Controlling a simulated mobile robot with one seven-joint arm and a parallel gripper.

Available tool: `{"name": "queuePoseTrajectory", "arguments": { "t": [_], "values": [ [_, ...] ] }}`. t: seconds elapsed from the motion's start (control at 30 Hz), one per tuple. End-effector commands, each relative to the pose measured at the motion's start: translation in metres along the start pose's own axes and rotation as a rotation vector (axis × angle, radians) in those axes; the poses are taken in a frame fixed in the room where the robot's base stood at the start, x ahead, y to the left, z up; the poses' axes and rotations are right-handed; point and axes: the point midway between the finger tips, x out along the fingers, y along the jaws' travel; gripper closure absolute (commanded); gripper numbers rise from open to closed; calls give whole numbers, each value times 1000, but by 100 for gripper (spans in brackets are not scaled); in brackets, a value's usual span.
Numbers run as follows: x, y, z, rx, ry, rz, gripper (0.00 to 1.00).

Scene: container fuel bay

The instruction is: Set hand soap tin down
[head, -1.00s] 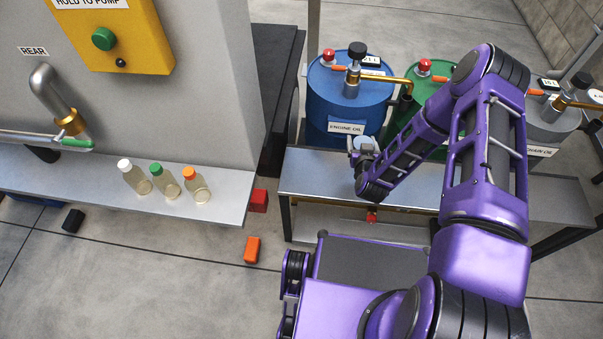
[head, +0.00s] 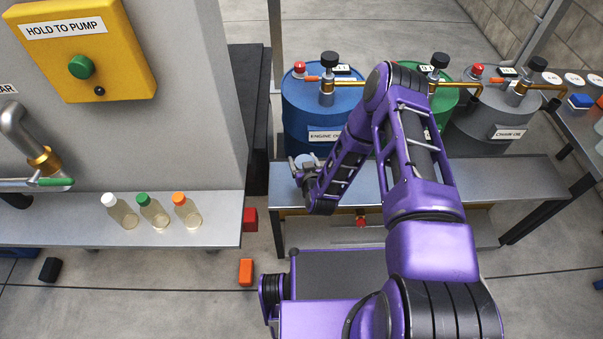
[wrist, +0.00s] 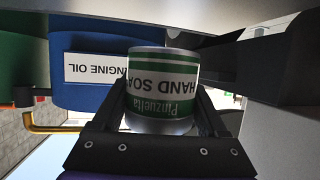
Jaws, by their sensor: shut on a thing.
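The hand soap tin (wrist: 162,90) is white with green bands and shows upside down in the wrist view, with its lettering inverted. My gripper (wrist: 158,112) is shut on it, one finger on each side. In the head view my gripper (head: 304,172) is at the left part of the grey bench, in front of the blue drum. The tin's pale round top (head: 304,160) shows there. I cannot tell whether the tin touches the bench top (head: 262,182).
The blue engine oil drum (head: 310,110), green drum (head: 445,100) and grey chain oil drum (head: 495,120) stand behind the bench. Several bottles and a yellow pump box (head: 90,45) are left. The bench right of my arm (head: 510,175) is clear. An orange block (head: 246,272) lies on the floor.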

Motion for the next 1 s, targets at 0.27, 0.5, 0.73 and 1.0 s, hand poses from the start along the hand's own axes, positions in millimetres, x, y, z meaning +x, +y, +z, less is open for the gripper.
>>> {"name": "queuePoseTrajectory", "arguments": {
  "t": [0.27, 0.5, 0.73, 1.0],
  "values": [
    [10, 0, 25, 1, 0, 1, 100],
    [19, 0, 44, 0, 2, 1, 100],
    [19, 0, 45, 0, 2, 0, 100],
    [20, 0, 46, 0, 1, 0, 0]
  ]
}}
